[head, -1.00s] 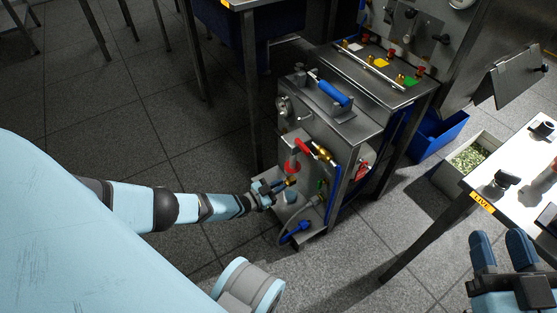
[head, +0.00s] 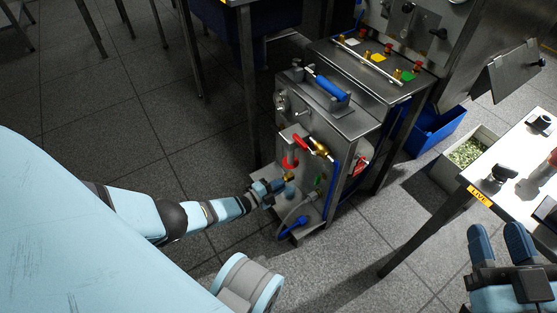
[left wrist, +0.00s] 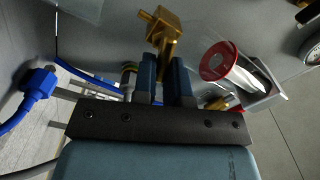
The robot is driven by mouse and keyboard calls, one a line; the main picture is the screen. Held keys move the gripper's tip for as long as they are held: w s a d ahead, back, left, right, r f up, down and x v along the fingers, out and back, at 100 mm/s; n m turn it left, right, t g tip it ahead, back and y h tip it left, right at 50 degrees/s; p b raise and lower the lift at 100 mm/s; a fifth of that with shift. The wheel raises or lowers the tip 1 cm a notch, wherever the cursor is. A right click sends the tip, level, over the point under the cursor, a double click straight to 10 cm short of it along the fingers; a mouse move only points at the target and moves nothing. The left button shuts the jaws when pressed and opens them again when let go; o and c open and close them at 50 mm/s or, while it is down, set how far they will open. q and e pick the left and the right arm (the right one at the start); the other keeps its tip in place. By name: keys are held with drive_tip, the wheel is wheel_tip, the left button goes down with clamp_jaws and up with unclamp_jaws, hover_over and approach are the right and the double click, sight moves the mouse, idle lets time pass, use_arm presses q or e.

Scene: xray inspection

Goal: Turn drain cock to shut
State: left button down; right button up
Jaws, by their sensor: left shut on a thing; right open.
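The brass drain cock (left wrist: 166,32) shows in the left wrist view low on the steel cabinet, its body just beyond my fingertips. My left gripper (left wrist: 163,75) has its two dark blue fingers closed around the brass part that reaches toward me. In the head view my left gripper (head: 279,186) is at the low front of the cabinet (head: 318,125) and hides most of the cock. My right gripper (head: 502,245) is open and empty at the lower right, apart from the cabinet.
A red-handled brass valve (head: 318,148) sits above my left gripper. A red-rimmed clear cylinder (left wrist: 218,62) is close beside my fingers. A hose with a blue fitting (head: 292,227) hangs below.

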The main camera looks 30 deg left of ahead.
use_arm(q)
drive_tip(key=shift+f+m, duration=0.2)
drive_tip(key=shift+m, duration=0.9)
drive_tip(key=shift+f+m, duration=0.15)
drive_tip(key=shift+m, duration=0.95)
use_arm(e)
drive_tip(key=shift+f, duration=0.1)
use_arm(q)
drive_tip(key=c, duration=1.2)
unclamp_jaws()
drive_tip(key=p+v, duration=0.4)
drive_tip(key=v, duration=1)
use_arm(e)
drive_tip(key=m, duration=0.1)
drive_tip(key=s+a+m+g, duration=0.1)
drive_tip(key=shift+s+a+f+m+h, duration=0.1)
drive_tip(key=shift+s+f+m+h, duration=0.05)
drive_tip(key=shift+s+m+h, duration=0.2)
use_arm(q)
drive_tip(key=shift+d, duration=0.1)
use_arm(e)
drive_tip(key=shift+f, duration=0.15)
